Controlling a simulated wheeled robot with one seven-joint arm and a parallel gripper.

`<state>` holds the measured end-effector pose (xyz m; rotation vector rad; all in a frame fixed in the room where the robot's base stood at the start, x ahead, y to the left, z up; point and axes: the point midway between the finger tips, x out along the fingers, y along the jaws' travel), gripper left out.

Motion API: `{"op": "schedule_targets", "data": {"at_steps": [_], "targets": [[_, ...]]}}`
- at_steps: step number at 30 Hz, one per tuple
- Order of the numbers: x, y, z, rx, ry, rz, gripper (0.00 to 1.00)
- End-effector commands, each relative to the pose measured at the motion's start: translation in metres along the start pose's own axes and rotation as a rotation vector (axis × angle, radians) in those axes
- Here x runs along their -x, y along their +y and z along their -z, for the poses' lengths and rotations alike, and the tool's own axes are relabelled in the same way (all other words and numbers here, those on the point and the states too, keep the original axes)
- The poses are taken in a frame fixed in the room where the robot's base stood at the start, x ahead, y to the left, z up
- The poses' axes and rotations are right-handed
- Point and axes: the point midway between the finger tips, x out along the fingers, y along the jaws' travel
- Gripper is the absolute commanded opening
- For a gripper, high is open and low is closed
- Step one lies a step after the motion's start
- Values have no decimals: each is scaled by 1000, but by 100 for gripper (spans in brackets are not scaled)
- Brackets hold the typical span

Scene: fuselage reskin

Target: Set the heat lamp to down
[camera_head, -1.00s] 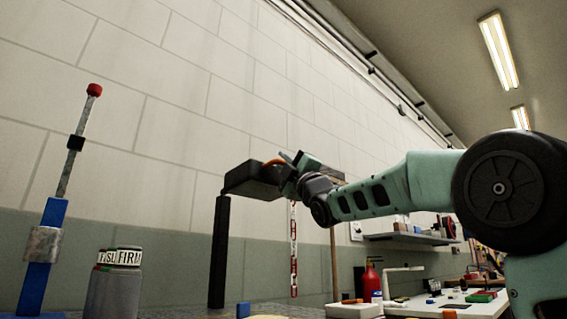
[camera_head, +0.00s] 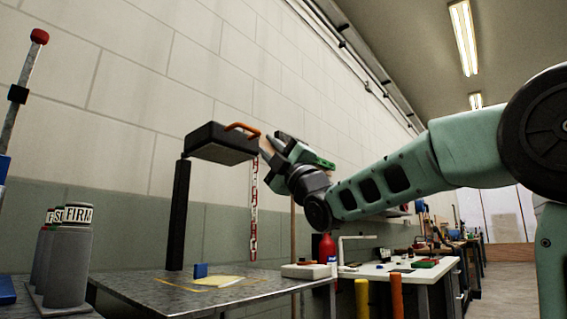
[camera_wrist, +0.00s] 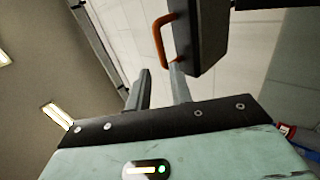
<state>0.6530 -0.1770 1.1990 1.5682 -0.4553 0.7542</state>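The head stands raised above the metal table. My gripper (camera_head: 268,148) is just right of the head at about handle height. In the wrist view, the orange handle (camera_wrist: 160,42) and the lamp head (camera_wrist: 203,35) lie just beyond the fingertips. My gripper (camera_wrist: 160,75) is open, with an empty gap between its fingers. The right fingertip is close to the handle's near end; I cannot tell whether they touch.
The metal table (camera_head: 150,290) below carries a blue block (camera_head: 201,270) and a yellow sheet (camera_head: 222,282). Grey canisters (camera_head: 68,260) stand at the left. A white bench (camera_head: 400,270) with a red bottle (camera_head: 327,248) is behind, right. The wall runs behind the lamp.

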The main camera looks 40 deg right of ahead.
Motion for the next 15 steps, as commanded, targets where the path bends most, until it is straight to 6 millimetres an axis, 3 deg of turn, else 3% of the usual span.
{"op": "schedule_targets", "data": {"at_steps": [6, 15], "targets": [[40, 1, -1, 0, -2, 0, 22], [56, 1, 0, 1, 0, -1, 22]]}}
